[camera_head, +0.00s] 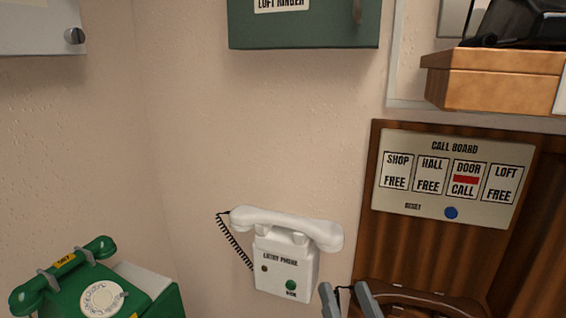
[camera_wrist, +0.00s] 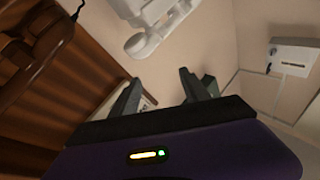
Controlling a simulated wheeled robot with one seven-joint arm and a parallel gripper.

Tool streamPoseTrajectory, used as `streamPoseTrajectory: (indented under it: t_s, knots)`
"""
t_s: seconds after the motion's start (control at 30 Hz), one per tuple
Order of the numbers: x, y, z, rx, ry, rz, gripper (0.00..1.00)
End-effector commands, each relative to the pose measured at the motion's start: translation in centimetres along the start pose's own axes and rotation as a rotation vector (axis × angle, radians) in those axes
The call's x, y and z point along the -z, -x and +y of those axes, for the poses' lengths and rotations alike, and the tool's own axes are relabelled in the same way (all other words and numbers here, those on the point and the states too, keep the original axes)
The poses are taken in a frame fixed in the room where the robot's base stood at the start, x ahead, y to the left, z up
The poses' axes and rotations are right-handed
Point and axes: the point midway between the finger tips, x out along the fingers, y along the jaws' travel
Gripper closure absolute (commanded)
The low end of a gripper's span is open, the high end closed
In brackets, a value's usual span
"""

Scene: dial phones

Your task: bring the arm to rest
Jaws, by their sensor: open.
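My gripper (camera_head: 346,301) shows at the bottom edge of the head view, its two grey fingers apart with nothing between them. It also shows in the wrist view (camera_wrist: 160,94), fingers spread and empty. In the head view it is just right of and below the white entry phone (camera_head: 286,262), which hangs on the wall with its handset (camera_head: 285,225) lying across the top. The entry phone also shows at the top of the wrist view (camera_wrist: 148,12). Most of my arm is out of the head view.
A green dial phone (camera_head: 100,297) stands at lower left. A brown phone (camera_head: 425,301) is right beside my gripper. The call board (camera_head: 447,177) on wood panelling shows DOOR at CALL, with a red bar. A green loft ringer box (camera_head: 304,28) hangs above. Bare wall lies between.

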Motion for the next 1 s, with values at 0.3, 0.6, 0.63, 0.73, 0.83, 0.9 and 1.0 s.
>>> streamPoseTrajectory:
  t_s: [0.3,0.6,0.63,0.73,0.83,0.9,1.0]
  knots:
    - [-1.6,12.6,3.8,-0.169,0.104,-0.031,0.46]
    - [-1.8,23.6,5.0,-0.250,0.236,-0.156,0.46]
    - [-1.9,24.6,5.1,-0.254,0.248,-0.175,0.46]
    - [-2.0,28.1,5.1,-0.266,0.285,-0.251,0.46]
    - [-2.5,31.5,5.2,-0.275,0.312,-0.342,0.46]
    - [-2.8,33.7,5.2,-0.280,0.319,-0.402,0.46]
    - [-3.3,36.3,5.2,-0.286,0.323,-0.473,0.46]
